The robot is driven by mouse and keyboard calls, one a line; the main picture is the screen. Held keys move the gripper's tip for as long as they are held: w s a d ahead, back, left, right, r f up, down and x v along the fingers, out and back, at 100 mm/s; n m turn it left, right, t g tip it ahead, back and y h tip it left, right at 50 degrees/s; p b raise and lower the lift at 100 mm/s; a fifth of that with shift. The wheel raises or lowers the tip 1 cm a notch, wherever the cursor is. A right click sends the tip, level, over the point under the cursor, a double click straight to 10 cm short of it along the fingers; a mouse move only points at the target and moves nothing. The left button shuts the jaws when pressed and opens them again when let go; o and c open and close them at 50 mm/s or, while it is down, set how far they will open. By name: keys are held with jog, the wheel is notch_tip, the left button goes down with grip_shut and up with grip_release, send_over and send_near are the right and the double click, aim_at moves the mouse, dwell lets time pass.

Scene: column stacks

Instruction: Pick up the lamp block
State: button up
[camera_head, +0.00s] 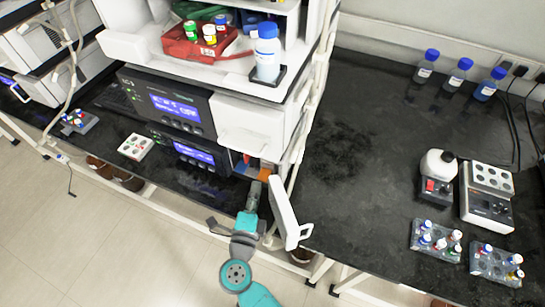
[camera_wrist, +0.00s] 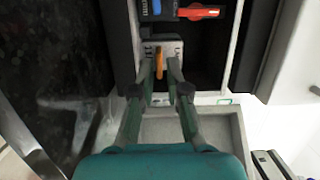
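In the wrist view, a pale grey block with an orange upright tab (camera_wrist: 159,60) sits in an open dark compartment; I take it to be the lamp block, though no label is readable. My gripper (camera_wrist: 162,72) reaches in with its fingers on either side of the tab. Gaps show beside the tab, so the fingers look open around it. In the head view, my gripper (camera_head: 254,188) is at the opening low in the instrument column, where an orange part (camera_head: 265,173) shows. Most of the block is hidden there.
Blue and red handled parts (camera_wrist: 200,12) lie deeper in the compartment. A white door panel (camera_head: 284,212) hangs open to the right of my arm. Compartment walls are close on both sides.

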aim_at(260, 176)
jog(key=shift+w+d, duration=0.25)
jog(key=shift+w, duration=1)
jog(key=shift+w+d, duration=0.25)
jog(key=shift+w, duration=1)
grip_shut()
